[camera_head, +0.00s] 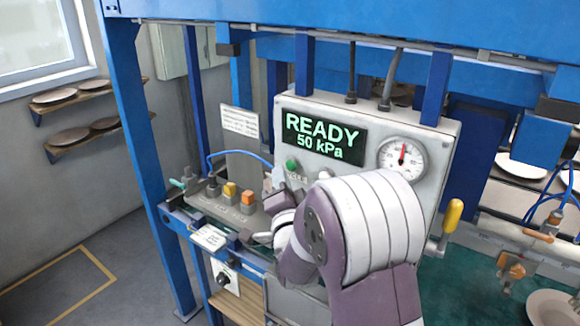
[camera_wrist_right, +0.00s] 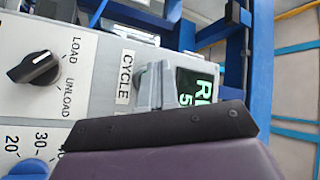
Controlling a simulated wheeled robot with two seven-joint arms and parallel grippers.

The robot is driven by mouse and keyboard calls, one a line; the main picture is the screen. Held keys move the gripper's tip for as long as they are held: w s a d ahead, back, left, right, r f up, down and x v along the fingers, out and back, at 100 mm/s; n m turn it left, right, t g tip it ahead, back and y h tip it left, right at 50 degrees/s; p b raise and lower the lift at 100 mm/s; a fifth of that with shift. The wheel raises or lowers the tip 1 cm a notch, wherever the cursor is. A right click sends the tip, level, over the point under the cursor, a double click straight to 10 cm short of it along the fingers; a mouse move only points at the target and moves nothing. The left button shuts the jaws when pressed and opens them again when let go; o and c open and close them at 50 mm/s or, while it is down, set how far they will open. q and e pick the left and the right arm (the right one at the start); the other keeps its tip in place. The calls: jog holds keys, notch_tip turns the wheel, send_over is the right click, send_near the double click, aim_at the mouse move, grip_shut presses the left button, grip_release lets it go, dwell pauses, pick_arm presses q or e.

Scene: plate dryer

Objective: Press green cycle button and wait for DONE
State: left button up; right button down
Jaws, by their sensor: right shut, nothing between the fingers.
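The green cycle button (camera_head: 291,165) is on the grey control panel (camera_head: 330,100), just below the display (camera_head: 325,137), which reads READY 50 kPa in green. My right gripper (camera_head: 272,181) is just below and left of the button in the head view, its fingers shut and empty. In the right wrist view, the shut grey fingers (camera_wrist_right: 155,87) lie between the CYCLE label (camera_wrist_right: 126,76) and the display (camera_wrist_right: 197,88). They hide most of the button there. I cannot tell whether the fingertips touch it. My left gripper is not in view.
A pressure gauge (camera_head: 403,156) is right of the display. A LOAD/UNLOAD selector (camera_wrist_right: 33,68) and a blue knob (camera_wrist_right: 28,169) are in the wrist view. A ledge with orange and yellow blocks (camera_head: 248,198) is left of my arm. A yellow-handled lever (camera_head: 453,215) is at right.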

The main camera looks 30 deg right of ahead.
jog(key=shift+d, duration=0.1)
jog(key=shift+w+d+b, duration=0.15)
jog(key=shift+d+b, duration=0.15)
jog(key=shift+b, duration=0.05)
